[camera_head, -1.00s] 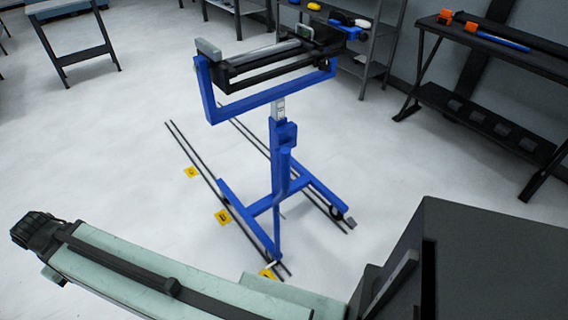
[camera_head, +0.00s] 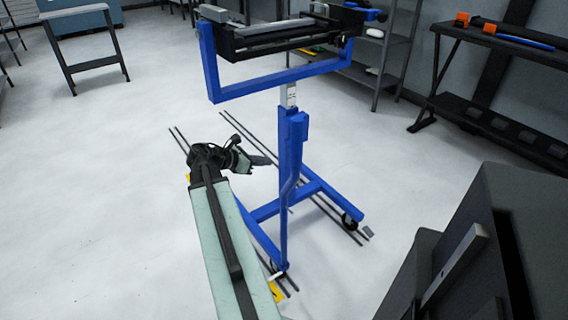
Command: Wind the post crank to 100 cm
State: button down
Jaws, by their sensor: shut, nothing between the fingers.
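The blue post (camera_head: 289,150) stands upright on a wheeled blue base (camera_head: 310,188). A pale label strip (camera_head: 291,95) shows on its upper part, too small to read. A blue block and a bent blue bar (camera_head: 290,187) sit on the post's near side; I cannot clearly make out the crank handle. The post carries a blue U-shaped frame (camera_head: 262,90) with a black roller unit (camera_head: 285,37) on top. My gripper (camera_head: 268,161) is shut and empty, just left of the post in the picture; I cannot tell the gap in depth.
Dark floor rails (camera_head: 318,204) run under the base, with a yellow marker (camera_head: 276,291) at the near end. A dark workbench (camera_head: 510,50) stands at the right and shelves (camera_head: 385,55) behind. A small table (camera_head: 85,38) is at the far left. Floor left of the stand is clear.

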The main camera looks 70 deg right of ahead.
jog(key=b+x, duration=0.5)
jog(key=x, duration=0.5)
jog(key=r+p, duration=0.4)
jog(key=shift+d+r, duration=0.1)
jog(key=shift+d, duration=0.1)
